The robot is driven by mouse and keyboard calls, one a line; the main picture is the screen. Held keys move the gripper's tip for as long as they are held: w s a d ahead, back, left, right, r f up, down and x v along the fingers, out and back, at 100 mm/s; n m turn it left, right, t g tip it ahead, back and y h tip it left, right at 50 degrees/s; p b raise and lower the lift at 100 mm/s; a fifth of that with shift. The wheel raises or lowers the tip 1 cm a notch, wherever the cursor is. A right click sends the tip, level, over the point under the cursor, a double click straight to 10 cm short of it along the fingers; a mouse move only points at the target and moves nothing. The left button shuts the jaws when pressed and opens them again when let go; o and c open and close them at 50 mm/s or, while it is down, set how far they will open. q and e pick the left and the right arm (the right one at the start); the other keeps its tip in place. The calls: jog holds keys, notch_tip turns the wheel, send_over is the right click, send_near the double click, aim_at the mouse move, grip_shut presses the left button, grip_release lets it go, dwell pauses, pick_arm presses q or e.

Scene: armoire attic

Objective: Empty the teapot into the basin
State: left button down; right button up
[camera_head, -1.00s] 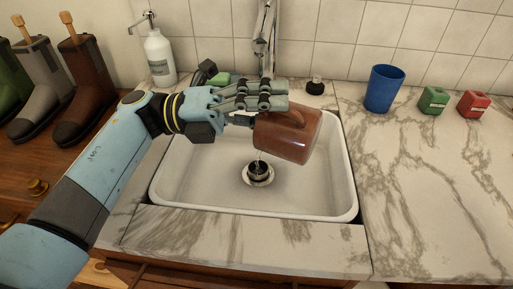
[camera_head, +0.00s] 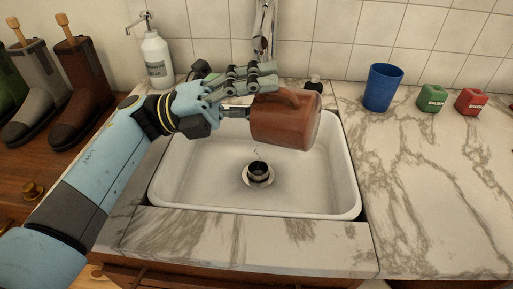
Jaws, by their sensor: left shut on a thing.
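The brown teapot (camera_head: 287,122) is held tilted above the white basin (camera_head: 325,183). My left gripper (camera_head: 254,88) is shut on the teapot at its upper left side; the fingers hide part of it. A few small drops show below the teapot, above the round drain (camera_head: 258,173) in the basin floor. The inside of the teapot is hidden. My right gripper is not in view.
A chrome faucet (camera_head: 264,30) rises behind the basin. A blue cup (camera_head: 382,87), a green box (camera_head: 431,98) and a red box (camera_head: 471,102) stand on the marble counter at right. A white soap bottle (camera_head: 157,58) stands at back left. The right counter front is clear.

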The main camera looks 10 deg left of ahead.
pick_arm(q)
jog(key=shift+w+a+r+n+h, duration=0.15)
jog(key=shift+a+r+n+h, duration=0.2)
jog(key=shift+r, duration=0.45)
jog(key=shift+w+a+r+n+h, duration=0.15)
jog(key=shift+a+r+h, duration=0.3)
jog(key=shift+r, duration=0.35)
